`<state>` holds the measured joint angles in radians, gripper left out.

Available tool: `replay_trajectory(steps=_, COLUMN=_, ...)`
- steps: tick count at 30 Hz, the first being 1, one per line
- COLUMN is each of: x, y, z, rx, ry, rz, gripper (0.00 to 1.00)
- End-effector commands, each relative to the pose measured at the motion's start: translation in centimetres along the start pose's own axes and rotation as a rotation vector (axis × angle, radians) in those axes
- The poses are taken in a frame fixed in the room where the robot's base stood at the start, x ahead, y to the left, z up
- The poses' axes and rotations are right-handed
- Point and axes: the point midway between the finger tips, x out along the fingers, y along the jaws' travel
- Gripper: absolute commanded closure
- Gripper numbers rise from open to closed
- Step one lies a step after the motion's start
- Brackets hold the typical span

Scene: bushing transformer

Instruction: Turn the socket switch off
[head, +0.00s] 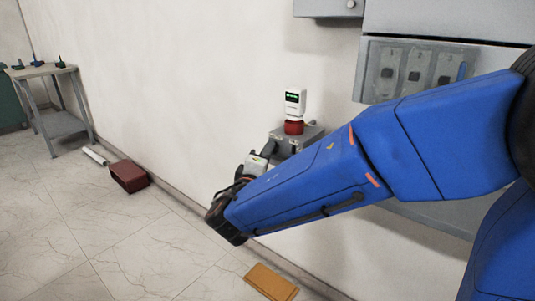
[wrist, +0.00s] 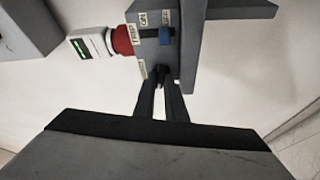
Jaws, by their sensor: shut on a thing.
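The grey socket box (wrist: 150,52) is on the wall in the wrist view, with small white labels on its face. My gripper (wrist: 160,84) reaches the near end of the box. Its fingers are close together on a small dark switch handle (wrist: 160,72), mostly hidden between them. The switch's exact position is too small to tell. In the head view the socket box (head: 310,133) shows just beyond my blue arm, which hides part of it and the fingertips.
A red plug with a white device (head: 295,102) with a lit green display stands on the box. A grey panel (head: 415,70) hangs on the wall at right. A dark red box (head: 128,177) and an orange-brown block (head: 270,282) lie on the floor. A small table (head: 42,71) stands far left.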

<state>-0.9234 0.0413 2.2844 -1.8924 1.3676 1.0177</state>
Motion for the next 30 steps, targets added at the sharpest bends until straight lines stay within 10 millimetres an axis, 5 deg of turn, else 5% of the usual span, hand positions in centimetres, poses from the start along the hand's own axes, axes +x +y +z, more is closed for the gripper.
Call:
replay_trajectory(steps=12, x=-0.01, y=0.15, z=-0.07, rx=-0.193, ry=0.001, rz=-0.080, gripper=1.00)
replay_trajectory(steps=30, x=-0.01, y=0.09, z=-0.07, rx=-0.229, ry=0.001, rz=-0.095, gripper=1.00)
